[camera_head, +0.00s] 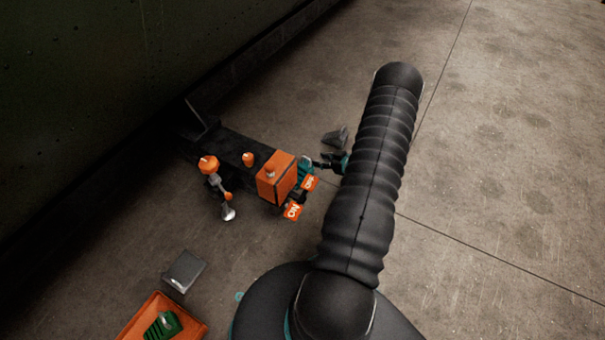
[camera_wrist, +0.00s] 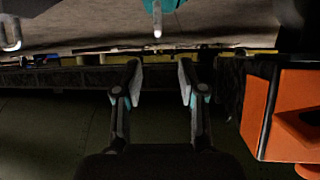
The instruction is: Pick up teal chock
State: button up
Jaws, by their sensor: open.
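A small teal piece (camera_head: 304,170) shows beside the orange box in the head view, and I cannot tell for certain that it is the chock. In the wrist view a teal piece (camera_wrist: 168,5) with a pale metal pin is cut off by the top edge, beyond my fingertips. My gripper (camera_wrist: 159,82) is open, with nothing between its fingers. In the head view my gripper (camera_head: 322,163) is partly hidden by my arm and close to the teal piece and box.
The orange box (camera_head: 277,178) stands on a dark cart by the wall; it also shows close at right in the wrist view (camera_wrist: 268,115). Orange tags (camera_head: 292,211) hang there. Grey wedges (camera_head: 335,137) and an orange tray (camera_head: 190,328) with a green item lie on the floor. The floor at right is clear.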

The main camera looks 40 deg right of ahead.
aim_at(306, 158)
jog(key=shift+f+b+x, duration=0.1)
jog(key=shift+b+x, duration=0.2)
jog(key=shift+x, duration=2.05)
jog(key=shift+f+b+x, duration=0.15)
jog(key=shift+b+x, duration=0.1)
jog(key=shift+x, duration=2.1)
jog(key=shift+s, duration=0.15)
jog(key=shift+d, duration=0.1)
grip_shut()
